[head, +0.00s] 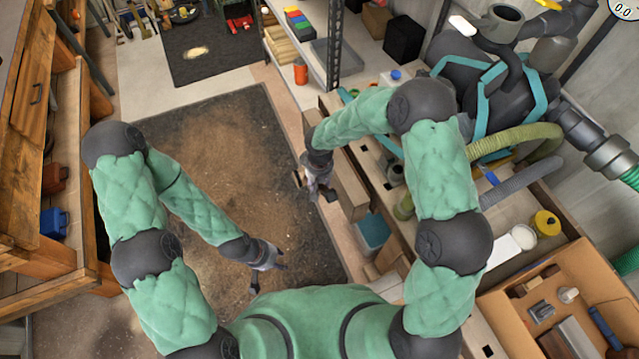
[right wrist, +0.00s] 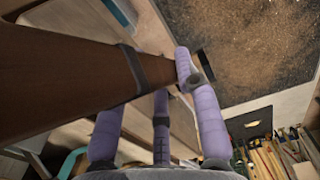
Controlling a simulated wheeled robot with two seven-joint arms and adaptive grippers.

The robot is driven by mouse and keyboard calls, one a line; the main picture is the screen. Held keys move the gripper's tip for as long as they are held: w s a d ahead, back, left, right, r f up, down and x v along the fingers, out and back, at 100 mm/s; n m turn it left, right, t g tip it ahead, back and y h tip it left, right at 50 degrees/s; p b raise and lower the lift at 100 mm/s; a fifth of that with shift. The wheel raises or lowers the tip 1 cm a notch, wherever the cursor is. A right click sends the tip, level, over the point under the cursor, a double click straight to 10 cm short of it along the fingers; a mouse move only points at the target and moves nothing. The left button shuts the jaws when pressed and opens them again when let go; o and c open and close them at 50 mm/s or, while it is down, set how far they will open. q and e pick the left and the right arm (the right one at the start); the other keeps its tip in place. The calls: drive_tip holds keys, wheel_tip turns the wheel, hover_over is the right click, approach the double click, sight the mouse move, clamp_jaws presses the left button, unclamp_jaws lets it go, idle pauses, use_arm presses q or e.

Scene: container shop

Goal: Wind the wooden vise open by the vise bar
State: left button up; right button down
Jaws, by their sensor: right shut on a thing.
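The wooden vise (head: 348,186) is a light wooden jaw at the front of the bench, left of the bench top. My right gripper (head: 318,185) is in front of it, its fingers small and partly hidden in the head view. In the right wrist view the lilac fingers of my right gripper (right wrist: 165,85) are closed around a dark brown bar with a dark grey band, apparently the vise bar (right wrist: 70,72). Part of the bar is hidden by the fingers. My left gripper (head: 268,279) hangs open and empty over the floor mat, away from the vise.
The bench (head: 380,170) runs along the right with a black machine (head: 455,90) and hoses. A tray of tools (head: 560,310) is at the lower right. A wooden cabinet (head: 30,110) stands at the left. The dusty floor mat (head: 225,130) between them is clear.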

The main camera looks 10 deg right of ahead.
drive_tip(key=shift+r, duration=0.1)
drive_tip(key=w+p, duration=0.1)
drive_tip(key=r+g+p, duration=0.1)
drive_tip(key=shift+w+a+r+p, duration=0.25)
drive_tip(key=shift+w+a+p, duration=0.05)
drive_tip(key=shift+w, duration=0.05)
drive_tip(key=shift+w+a+r+g+h+p, duration=0.2)
drive_tip(key=shift+w+g, duration=0.1)
drive_tip(key=shift+w, duration=0.1)
drive_tip(key=shift+w+a+r+g+h+p, duration=0.1)
drive_tip(key=shift+w+r+g+h, duration=0.1)
drive_tip(key=shift+w+g, duration=0.15)
drive_tip(key=shift+w+r+g, duration=0.1)
drive_tip(key=shift+w+g, duration=0.15)
drive_tip(key=shift+w, duration=0.15)
drive_tip(key=shift+w+a+r+g+b, duration=0.25)
drive_tip(key=shift+w+g+b, duration=0.1)
drive_tip(key=shift+w+g, duration=0.25)
drive_tip(key=w+g+b, duration=0.1)
drive_tip(key=b, duration=0.1)
drive_tip(key=w+r+h+b, duration=0.1)
drive_tip(key=w+b, duration=0.1)
drive_tip(key=w+a+g+b, duration=0.1)
drive_tip(key=b, duration=0.1)
drive_tip(key=shift+w+a+r+g, duration=0.1)
drive_tip(key=shift+w+r+g, duration=0.1)
drive_tip(key=shift+w+g, duration=0.1)
drive_tip(key=shift+r, duration=0.1)
